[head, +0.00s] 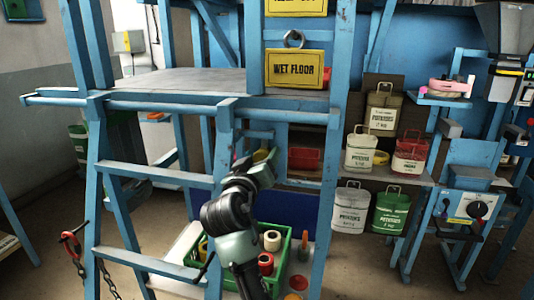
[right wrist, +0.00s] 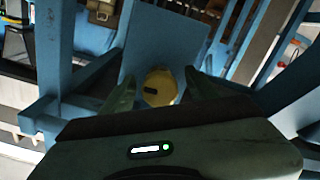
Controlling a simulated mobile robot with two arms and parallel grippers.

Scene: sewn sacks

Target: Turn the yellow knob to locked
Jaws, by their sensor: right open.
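The yellow knob (right wrist: 161,86) is round with a short dark mark on its left half, and sits on a blue panel (right wrist: 165,45) in the right wrist view. My right gripper (right wrist: 160,78) is open, with one dark green finger on each side of the knob. I cannot tell whether the fingers touch it. In the head view my right gripper (head: 257,166) is in front of the blue frame at the middle, and a small patch of yellow shows by its tip. No locked marking is readable. My left gripper is not in view.
Blue ladder-like bars (head: 155,175) stand close to the left of my right arm. A green crate (head: 287,255) with spools is below. A red box (head: 305,158) is just right of the gripper. Several labelled sacks (head: 361,152) stand on the right.

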